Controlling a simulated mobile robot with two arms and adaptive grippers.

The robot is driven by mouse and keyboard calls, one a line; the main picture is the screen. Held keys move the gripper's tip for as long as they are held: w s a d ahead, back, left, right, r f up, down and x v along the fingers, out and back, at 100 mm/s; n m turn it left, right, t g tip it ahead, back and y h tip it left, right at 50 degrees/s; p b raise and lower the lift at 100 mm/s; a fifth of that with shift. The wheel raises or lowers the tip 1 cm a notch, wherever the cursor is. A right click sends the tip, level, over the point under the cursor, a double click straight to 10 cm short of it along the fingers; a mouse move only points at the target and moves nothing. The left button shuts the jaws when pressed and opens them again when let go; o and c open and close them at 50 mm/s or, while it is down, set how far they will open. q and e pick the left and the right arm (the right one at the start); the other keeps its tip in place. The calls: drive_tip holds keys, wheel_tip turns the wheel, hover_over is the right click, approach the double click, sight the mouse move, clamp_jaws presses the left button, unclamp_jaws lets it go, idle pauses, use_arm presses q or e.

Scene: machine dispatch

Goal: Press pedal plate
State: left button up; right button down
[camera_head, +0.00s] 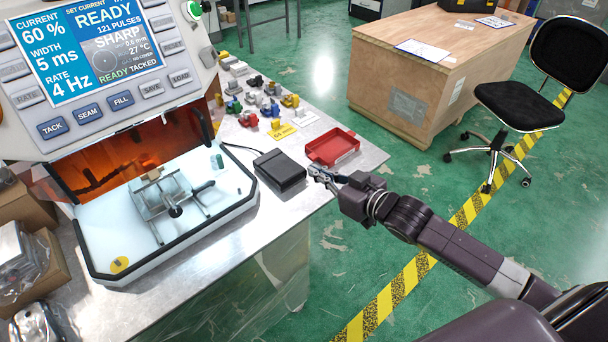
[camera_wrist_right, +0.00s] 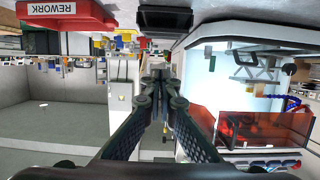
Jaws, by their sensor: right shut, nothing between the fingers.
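The pedal (camera_head: 279,171) is a flat black box with a cable, lying on the metal worktable to the right of the machine's white work bay. It also shows at the top edge of the right wrist view (camera_wrist_right: 165,18), which is upside down. My right gripper (camera_head: 314,172) is shut and empty. In the head view its tips are just right of the pedal, with a small gap in the picture; how high they are above the table is hard to tell. The closed fingers (camera_wrist_right: 154,76) fill the middle of the wrist view. My left gripper is not in view.
A red tray (camera_head: 333,147), labelled REWORK in the wrist view (camera_wrist_right: 62,18), lies behind my right gripper. Several small coloured parts stand farther back. The welding machine's panel (camera_head: 87,45) reads READY; a fixture (camera_head: 165,197) sits in its bay. A wooden crate (camera_head: 430,80) and chair (camera_head: 518,100) stand beyond.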

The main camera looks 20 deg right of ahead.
drive_tip(key=shift+w+a+r+g+b, duration=0.1)
drive_tip(key=shift+a+r+g+b, duration=0.1)
drive_tip(key=shift+r, duration=0.2)
drive_tip(key=shift+w+a+r+g+b, duration=0.1)
drive_tip(key=shift+r+g, duration=0.1)
drive_tip(key=shift+r, duration=0.2)
drive_tip(key=p, duration=0.1)
hover_over(293, 175)
wheel_tip(293, 175, down, 3)
drive_tip(key=shift+w+a+f, duration=0.1)
drive_tip(key=shift+w+a, duration=0.05)
wheel_tip(293, 175, down, 3)
drive_tip(key=shift+f, duration=0.65)
